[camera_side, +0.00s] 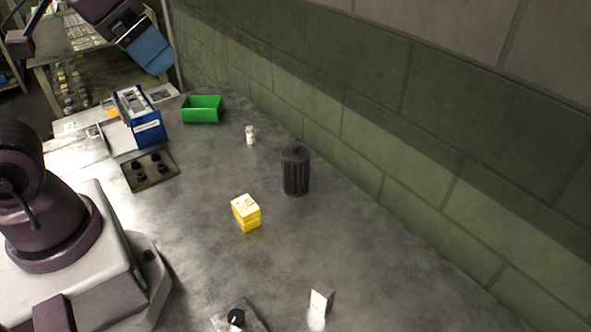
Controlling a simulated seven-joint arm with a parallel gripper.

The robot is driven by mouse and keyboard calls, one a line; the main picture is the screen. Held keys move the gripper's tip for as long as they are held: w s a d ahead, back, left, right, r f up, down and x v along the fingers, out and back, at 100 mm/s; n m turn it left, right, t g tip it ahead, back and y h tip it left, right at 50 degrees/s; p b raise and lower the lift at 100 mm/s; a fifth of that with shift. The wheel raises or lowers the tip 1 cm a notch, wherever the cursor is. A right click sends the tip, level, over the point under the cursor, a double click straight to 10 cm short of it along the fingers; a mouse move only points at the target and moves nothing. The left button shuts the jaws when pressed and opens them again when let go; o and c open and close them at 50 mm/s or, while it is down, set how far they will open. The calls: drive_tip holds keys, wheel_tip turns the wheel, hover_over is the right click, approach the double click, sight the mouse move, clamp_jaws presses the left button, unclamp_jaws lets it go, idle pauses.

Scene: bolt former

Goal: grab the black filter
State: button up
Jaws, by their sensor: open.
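The black filter (295,172) is a dark, ribbed cylinder with a small knob on top. It stands upright on the grey bench, right of the picture's middle and close to the green wall. My gripper (150,52) appears at the top left, raised above the bench at the end of a dark arm, with a blue part at its tip. It is open and well apart from the filter, up and to the left of it in the picture. The separate fingers are hard to make out.
A yellow box (246,213) lies left of and nearer than the filter. A small white bottle (250,135), a green bin (202,109), a blue rack (139,117) and a dark tray (150,170) stand farther left. The wall (400,170) rises behind the filter.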

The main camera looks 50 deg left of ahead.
wheel_tip(320, 180, up, 3)
drive_tip(key=m+t+y, duration=0.5)
drive_tip(key=m+y, duration=1)
drive_tip(key=m, duration=1.1)
hover_over(297, 175)
drive_tip(key=v, duration=0.5)
drive_tip(key=f, duration=0.1)
drive_tip(key=shift+n, duration=0.4)
drive_tip(key=f, duration=3.5)
drive_tip(key=shift+w+a+f, duration=0.1)
drive_tip(key=shift+w+a, duration=0.05)
drive_tip(key=shift+a, duration=0.15)
drive_tip(key=shift+x, duration=0.75)
drive_tip(key=x, duration=0.6)
